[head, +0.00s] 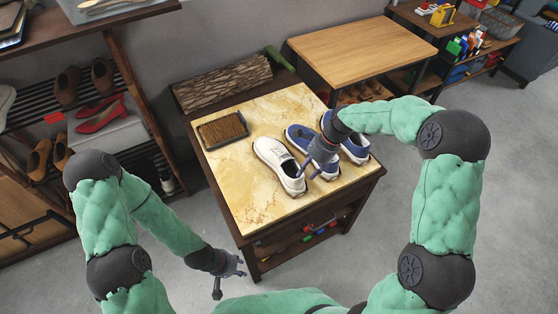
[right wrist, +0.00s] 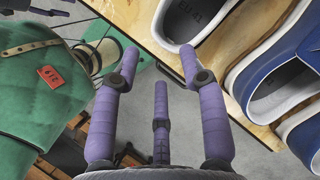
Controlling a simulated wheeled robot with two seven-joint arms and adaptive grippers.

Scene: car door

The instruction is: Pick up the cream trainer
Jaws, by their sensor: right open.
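The cream trainer (head: 274,158) sits upright on the marble-topped table, left of the blue-and-white shoes. Part of it shows at the top of the right wrist view (right wrist: 180,28), with print on its insole. My right gripper (head: 308,172) is over the table beside the trainer's right side, among the blue shoes; in the right wrist view (right wrist: 158,62) its purple fingers are spread with nothing between them. My left gripper (head: 229,277) is low in front of the table, its fingers apart and empty.
Blue-and-white shoes (head: 301,133) stand close on the right; the right gripper hides part of them. A brown-filled tray (head: 222,129) lies at the table's back left. The marble top (head: 250,206) is clear at front left. A shoe rack (head: 52,115) stands left.

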